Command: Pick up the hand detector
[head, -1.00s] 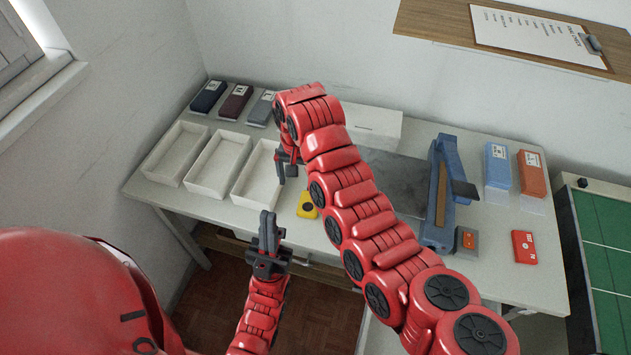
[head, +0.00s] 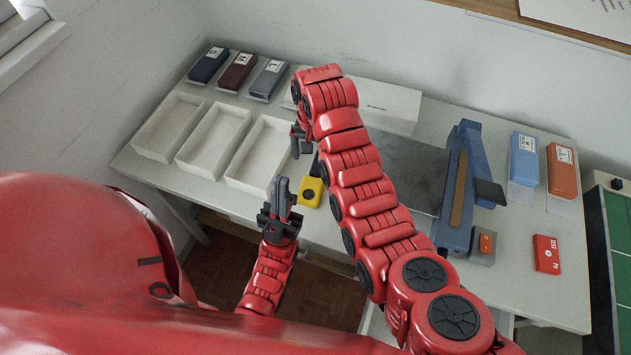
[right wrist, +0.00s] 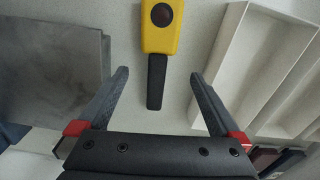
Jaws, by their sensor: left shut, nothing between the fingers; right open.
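The hand detector is yellow with a dark round button and a black handle. It lies on the table in front of the right white tray in the head view (head: 311,191). In the right wrist view the hand detector (right wrist: 160,30) is at top centre, its handle pointing down between my fingers. My right gripper (right wrist: 158,85) is open, its fingers on either side of the handle's line, not closed on it. In the head view my right gripper (head: 297,142) is partly hidden by its arm. My left gripper (head: 281,190) is shut and empty, left of the detector.
White trays (head: 205,140) stand at the left, with labelled S, M and L packs (head: 236,72) behind them. A blue machine (head: 458,190) stands right of a grey plate (head: 410,170). A red box (head: 546,254) lies at the right.

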